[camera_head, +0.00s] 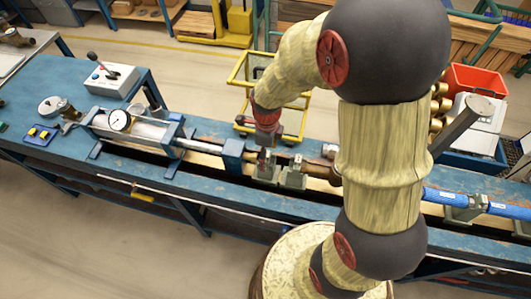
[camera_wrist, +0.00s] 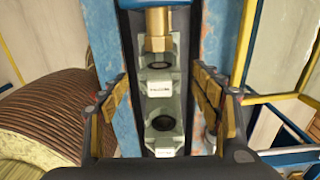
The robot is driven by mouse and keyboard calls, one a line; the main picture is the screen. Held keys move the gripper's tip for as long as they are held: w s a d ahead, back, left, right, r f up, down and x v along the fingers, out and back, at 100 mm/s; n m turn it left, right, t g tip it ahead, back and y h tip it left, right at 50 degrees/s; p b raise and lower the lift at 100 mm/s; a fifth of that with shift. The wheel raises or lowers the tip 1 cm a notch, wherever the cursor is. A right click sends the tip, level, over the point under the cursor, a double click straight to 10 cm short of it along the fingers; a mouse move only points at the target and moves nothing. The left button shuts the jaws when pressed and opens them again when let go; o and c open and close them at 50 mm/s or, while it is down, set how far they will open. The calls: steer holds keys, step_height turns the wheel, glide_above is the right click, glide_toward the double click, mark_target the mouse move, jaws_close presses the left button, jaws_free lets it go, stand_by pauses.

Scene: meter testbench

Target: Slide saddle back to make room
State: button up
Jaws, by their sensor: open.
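In the wrist view a grey metal saddle (camera_wrist: 162,105) with dark round holes and small white labels sits on the bench's rail channel, between my fingers. My gripper (camera_wrist: 160,86) is open, with one padded finger on each side of the saddle; I cannot tell whether either touches it. In the head view my gripper (camera_head: 266,150) points down over the rail at grey-green saddle blocks (camera_head: 292,179); its fingers partly hide the nearer-left block. A brass fitting (camera_wrist: 157,32) on a blue part lies just beyond the saddle in the wrist view.
The blue bench (camera_head: 225,193) runs across the head view. A cylinder with a dial gauge (camera_head: 119,120) lies on its left, near a control box (camera_head: 111,79). A blue pipe (camera_head: 500,211) rests on the right. A yellow-framed cart (camera_head: 240,72) stands behind.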

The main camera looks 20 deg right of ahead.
steer(key=shift+f+b, duration=0.6)
steer(key=shift+f, duration=3.3)
steer(key=shift+c, duration=0.2)
steer(key=c, duration=1.5)
jaws_close()
